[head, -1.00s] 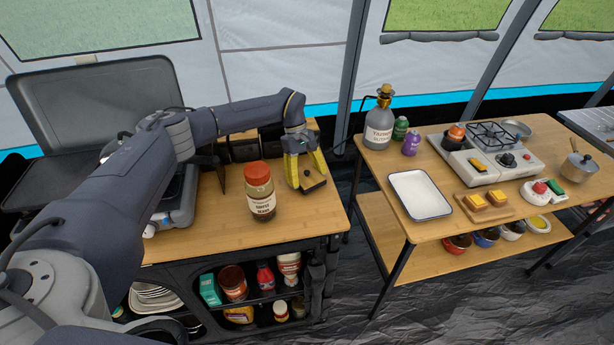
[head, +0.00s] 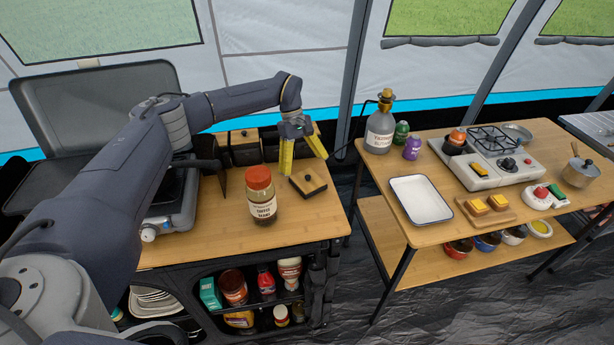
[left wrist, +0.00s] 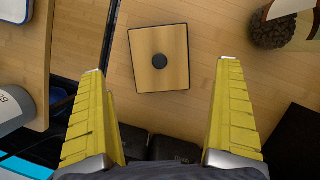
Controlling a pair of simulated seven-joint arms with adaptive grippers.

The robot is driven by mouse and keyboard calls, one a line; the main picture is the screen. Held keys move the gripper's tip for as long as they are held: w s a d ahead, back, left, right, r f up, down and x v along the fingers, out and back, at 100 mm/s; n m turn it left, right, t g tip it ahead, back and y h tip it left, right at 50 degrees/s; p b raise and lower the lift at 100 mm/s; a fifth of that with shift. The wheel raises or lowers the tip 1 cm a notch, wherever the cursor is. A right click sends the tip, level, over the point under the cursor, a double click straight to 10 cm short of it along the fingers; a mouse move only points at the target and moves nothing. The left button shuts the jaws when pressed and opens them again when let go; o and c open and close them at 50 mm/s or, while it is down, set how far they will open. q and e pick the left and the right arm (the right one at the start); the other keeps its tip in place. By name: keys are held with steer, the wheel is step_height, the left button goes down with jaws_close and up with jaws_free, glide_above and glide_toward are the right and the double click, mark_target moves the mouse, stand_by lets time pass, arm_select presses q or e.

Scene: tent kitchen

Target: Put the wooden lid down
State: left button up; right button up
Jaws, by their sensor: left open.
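The wooden lid (head: 308,182) lies flat on the left table, a square wooden piece with a dark rim and a black knob, right of the coffee jar. My left gripper (head: 306,157) is open and empty above and a little behind the lid, with its yellow fingers pointing down. In the left wrist view the lid (left wrist: 159,58) lies on the wood beyond the fingertips of the open gripper (left wrist: 159,65), apart from both fingers. My right gripper is not in view.
The coffee beans jar (head: 261,195) stands left of the lid. Dark containers (head: 245,147) stand at the table's back, one with a wooden lid. A gap separates this table from the right table (head: 400,235), which holds a white tray (head: 420,198) and a stove (head: 487,160).

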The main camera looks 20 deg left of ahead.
arm_select(q)
steer(key=v, duration=0.6)
steer(key=shift+r, duration=0.15)
steer(key=shift+a, duration=0.1)
steer(key=shift+w, duration=0.1)
